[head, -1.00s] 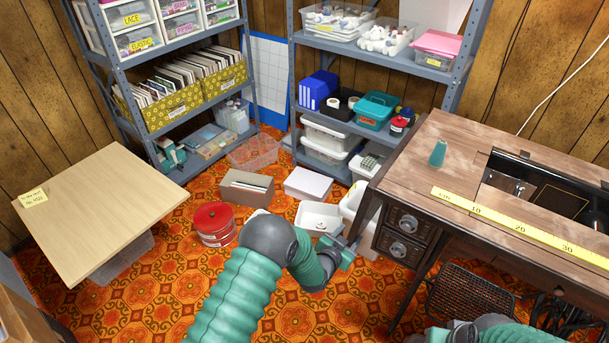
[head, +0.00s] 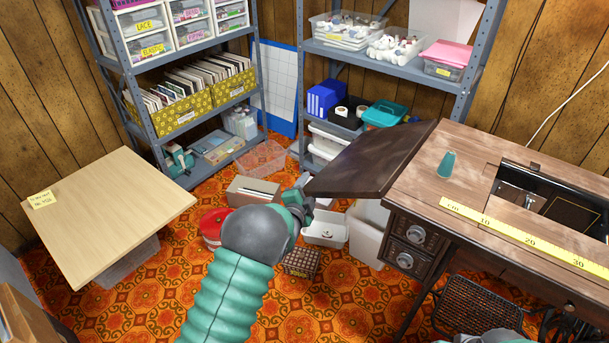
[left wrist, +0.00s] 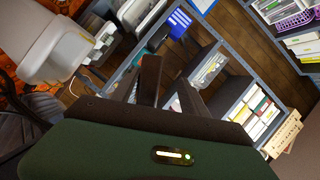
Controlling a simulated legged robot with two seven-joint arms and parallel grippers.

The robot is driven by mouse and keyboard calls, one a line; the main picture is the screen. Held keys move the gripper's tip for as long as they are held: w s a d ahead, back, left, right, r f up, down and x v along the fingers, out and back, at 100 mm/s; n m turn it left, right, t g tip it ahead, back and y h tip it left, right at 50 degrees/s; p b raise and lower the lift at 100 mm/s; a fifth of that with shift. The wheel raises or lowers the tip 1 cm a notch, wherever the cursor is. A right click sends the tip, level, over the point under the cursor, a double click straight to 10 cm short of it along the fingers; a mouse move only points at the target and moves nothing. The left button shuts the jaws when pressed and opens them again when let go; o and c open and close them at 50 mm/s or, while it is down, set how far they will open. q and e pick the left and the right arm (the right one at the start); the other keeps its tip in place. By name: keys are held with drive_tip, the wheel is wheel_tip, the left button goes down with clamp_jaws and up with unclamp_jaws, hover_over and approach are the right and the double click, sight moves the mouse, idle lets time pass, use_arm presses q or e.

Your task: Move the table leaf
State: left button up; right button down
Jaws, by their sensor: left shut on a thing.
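The table leaf (head: 372,160) is a dark brown panel at the left end of the wooden sewing table (head: 425,190) in the head view. It sticks out to the left, raised to roughly the height of the tabletop; I cannot tell if it is fully level. My left gripper (head: 306,188) is shut on the leaf at its outer left corner. The fingertips are partly hidden by the wrist and the leaf. In the left wrist view the dark fingers (left wrist: 168,88) show, but the leaf is hard to make out. Only a sliver of my right arm shows at the bottom edge.
Under the leaf are white bins (head: 326,230) and a brown woven basket (head: 301,262). Metal shelves (head: 385,61) stand behind. A pale wooden table (head: 110,215) is at left.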

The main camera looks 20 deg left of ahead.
use_arm(q)
drive_tip(key=shift+m+t+y, duration=0.3)
drive_tip(key=shift+m+t, duration=0.1)
drive_tip(key=shift+m, duration=0.4)
drive_tip(key=r, duration=0.1)
drive_tip(key=a+r, duration=0.1)
drive_tip(key=r, duration=0.2)
drive_tip(key=shift+w+a+r, duration=0.25)
drive_tip(key=shift+w+r, duration=0.05)
drive_tip(key=shift+s, duration=0.1)
drive_tip(key=s+r+p, duration=0.2)
drive_tip(key=s+p, duration=0.2)
drive_tip(key=s, duration=1.5)
drive_tip(key=shift+d+r, duration=0.2)
drive_tip(key=shift+r, duration=0.1)
drive_tip(key=shift+s, duration=0.1)
